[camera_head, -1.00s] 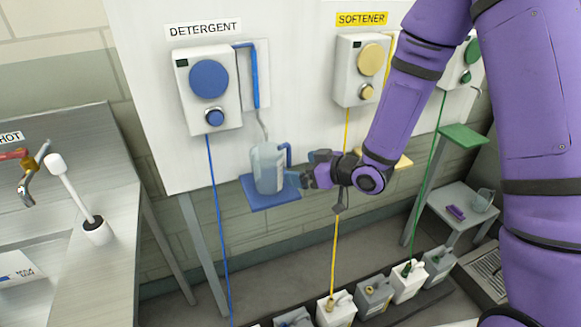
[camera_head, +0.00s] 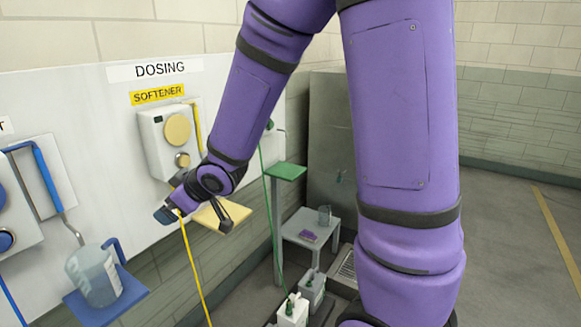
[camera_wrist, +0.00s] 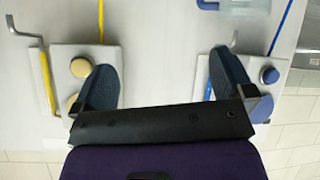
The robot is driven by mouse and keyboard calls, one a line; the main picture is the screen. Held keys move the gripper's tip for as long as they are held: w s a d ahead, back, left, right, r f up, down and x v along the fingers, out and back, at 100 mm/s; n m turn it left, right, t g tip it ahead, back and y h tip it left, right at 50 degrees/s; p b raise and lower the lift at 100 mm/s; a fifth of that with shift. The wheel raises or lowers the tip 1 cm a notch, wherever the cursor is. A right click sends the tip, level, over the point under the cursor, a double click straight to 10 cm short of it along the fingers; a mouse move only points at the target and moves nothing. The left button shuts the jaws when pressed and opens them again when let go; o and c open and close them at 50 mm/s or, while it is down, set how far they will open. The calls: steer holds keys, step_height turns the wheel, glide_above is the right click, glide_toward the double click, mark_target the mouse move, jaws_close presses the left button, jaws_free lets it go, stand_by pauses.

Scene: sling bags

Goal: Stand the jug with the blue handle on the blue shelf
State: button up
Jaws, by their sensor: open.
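The clear jug (camera_head: 92,280) with the blue handle (camera_head: 118,248) stands on the blue shelf (camera_head: 122,303) at the lower left of the head view. It leans in the picture much as the nearby dispenser does. The handle is on its right side, under a bent spout. My gripper (camera_head: 165,213) is up and to the right of the jug, apart from it, in front of the wall panel. In the wrist view my gripper (camera_wrist: 163,85) shows two spread dark fingers with only the white panel between them.
The softener dispenser (camera_head: 170,140) and yellow shelf (camera_head: 222,215) are close to my gripper. A green shelf (camera_head: 286,171) is further right. The floor at right is clear.

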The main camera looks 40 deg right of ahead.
steer(key=s+d+r+m+g+h, duration=0.1)
steer(key=s+d+r+m+h, duration=0.3)
steer(key=s+d+r, duration=0.4)
steer(key=s+r+m+g, duration=0.1)
steer(key=s+r, duration=0.2)
steer(key=s, duration=0.6)
steer(key=s+d+r+m+g, duration=0.1)
steer(key=s+r+m+g, duration=0.1)
steer(key=s, duration=0.8)
steer(key=shift+d+r+g, duration=0.15)
steer(key=shift+r+g, duration=0.15)
steer(key=shift+r, duration=0.35)
